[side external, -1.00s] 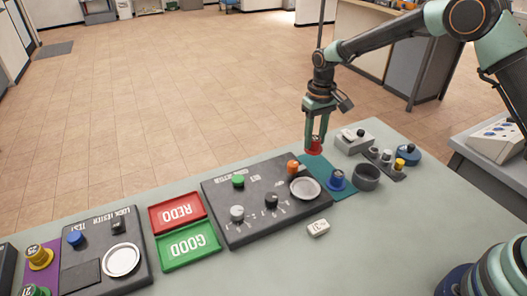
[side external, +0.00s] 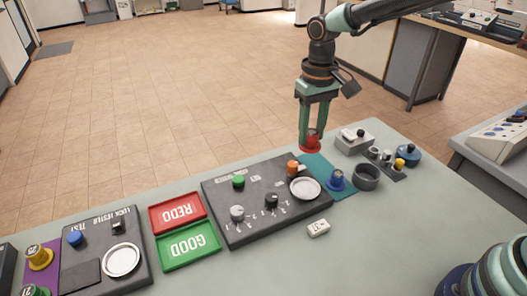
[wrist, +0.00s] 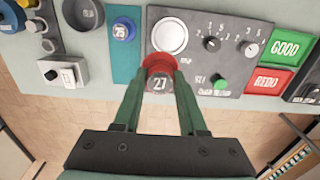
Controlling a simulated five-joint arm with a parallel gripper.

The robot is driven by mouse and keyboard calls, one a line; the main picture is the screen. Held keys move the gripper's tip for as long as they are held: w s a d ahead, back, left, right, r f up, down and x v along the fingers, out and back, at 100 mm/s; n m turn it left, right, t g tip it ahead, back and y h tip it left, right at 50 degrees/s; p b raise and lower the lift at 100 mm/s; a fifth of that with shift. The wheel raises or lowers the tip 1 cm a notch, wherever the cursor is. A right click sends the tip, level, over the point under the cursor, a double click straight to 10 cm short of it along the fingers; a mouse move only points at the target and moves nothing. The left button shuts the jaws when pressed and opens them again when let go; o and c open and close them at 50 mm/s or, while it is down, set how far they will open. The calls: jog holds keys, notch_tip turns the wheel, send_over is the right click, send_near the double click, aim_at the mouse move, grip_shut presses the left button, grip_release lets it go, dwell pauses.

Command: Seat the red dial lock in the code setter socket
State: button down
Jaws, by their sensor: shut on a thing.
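The red dial lock (side external: 310,145) is held between the fingers of my gripper (side external: 311,134), above the back edge of the table near the teal mat. In the wrist view the red dial lock (wrist: 159,70) shows a grey face marked 27 between the two green fingers of my gripper (wrist: 158,84). The code setter (side external: 240,223) is a dark panel with a round white socket (side external: 305,188) at its right end. The socket (wrist: 170,36) lies just beyond the lock in the wrist view and looks empty. The lock is apart from it.
An orange knob (side external: 293,167) stands beside the socket. A blue lock (side external: 337,180) sits on the teal mat (side external: 316,164). A dark ring-shaped cup (side external: 366,176) and a grey box (side external: 354,141) stand to the right. Red (side external: 178,212) and green (side external: 188,246) trays lie left of the panel.

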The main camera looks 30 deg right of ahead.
jog(key=shift+s+a+f, duration=0.3)
jog(key=shift+s+f, duration=0.15)
jog(key=shift+f, duration=1.1)
jog(key=shift+s+a+f, duration=0.25)
jog(key=shift+s+f, duration=0.15)
jog(key=shift+f, duration=1.15)
jog(key=shift+s+a+f, duration=0.3)
jog(key=shift+s+f, duration=0.15)
jog(key=shift+f, duration=1.1)
jog(key=shift+f, duration=0.7)
jog(key=shift+c, duration=1.9)
grip_release()
jog(key=shift+o, duration=0.3)
jog(key=shift+o, duration=0.9)
